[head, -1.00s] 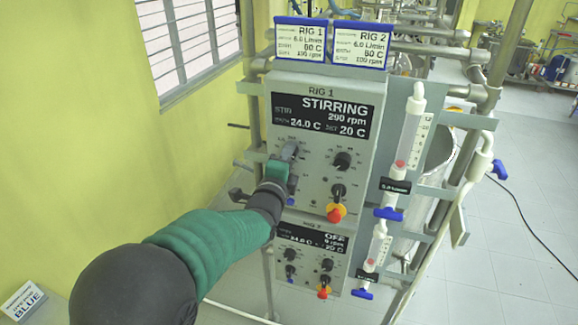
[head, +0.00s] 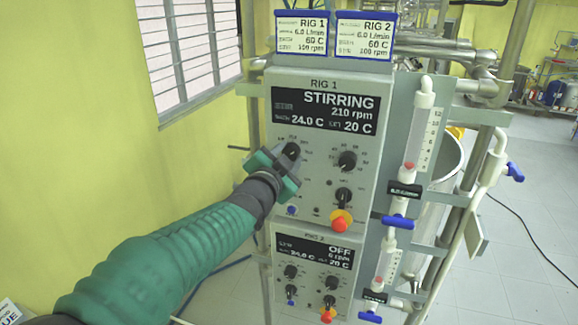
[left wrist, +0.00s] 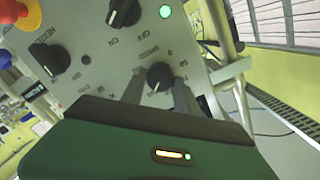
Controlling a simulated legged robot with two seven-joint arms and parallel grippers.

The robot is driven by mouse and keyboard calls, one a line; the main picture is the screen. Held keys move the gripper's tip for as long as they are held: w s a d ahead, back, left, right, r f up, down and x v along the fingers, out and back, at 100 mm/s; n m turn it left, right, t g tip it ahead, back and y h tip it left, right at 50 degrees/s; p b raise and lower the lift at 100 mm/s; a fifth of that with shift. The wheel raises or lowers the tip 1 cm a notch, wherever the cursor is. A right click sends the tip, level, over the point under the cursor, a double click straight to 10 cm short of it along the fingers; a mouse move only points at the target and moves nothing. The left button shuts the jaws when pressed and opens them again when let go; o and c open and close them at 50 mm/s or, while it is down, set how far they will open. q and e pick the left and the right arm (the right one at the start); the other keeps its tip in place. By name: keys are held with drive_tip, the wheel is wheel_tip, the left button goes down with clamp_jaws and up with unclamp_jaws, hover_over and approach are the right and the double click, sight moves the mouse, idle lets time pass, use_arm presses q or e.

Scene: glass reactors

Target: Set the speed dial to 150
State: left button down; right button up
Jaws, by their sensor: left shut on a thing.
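The RIG 1 control box (head: 285,200) faces me, and its display (head: 325,108) reads STIRRING, 210 rpm, 24.0 C and SET 20 C. The speed dial (head: 292,151) is the black knob at the box's upper left. My left gripper (head: 290,160) is at this dial and shut on it. In the left wrist view the dial (left wrist: 160,76) shows between the two grey fingers (left wrist: 162,94). The dial's small scale numbers are too blurred to read for certain. My right gripper is not in view.
Another black knob (head: 347,160) and a red-and-yellow switch (head: 340,221) sit right of the dial. The RIG 2 box (head: 285,262) below reads OFF. Flow tubes with blue valves (head: 397,222) stand on the right. Two cards (head: 302,35) top the rig.

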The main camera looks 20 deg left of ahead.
use_arm(q)
drive_tip(key=shift+a+f+n, duration=0.1)
drive_tip(key=shift+n, duration=0.8)
drive_tip(key=shift+n+h, duration=0.3)
drive_tip(key=shift+n, duration=0.6)
drive_tip(key=n+p, duration=0.1)
drive_tip(key=n, duration=0.2)
drive_tip(key=shift+f+n+h+p, duration=0.15)
drive_tip(key=shift+n+p, duration=0.2)
drive_tip(key=shift+n, duration=0.35)
drive_tip(key=shift+n+h+p, duration=0.15)
drive_tip(key=shift+n+p, duration=0.15)
drive_tip(key=shift+n, duration=0.4)
drive_tip(key=shift+f, duration=0.1)
drive_tip(key=c, duration=1.3)
unclamp_jaws()
drive_tip(key=o, duration=0.4)
drive_tip(key=shift+w, duration=0.25)
drive_tip(key=shift+a, duration=0.1)
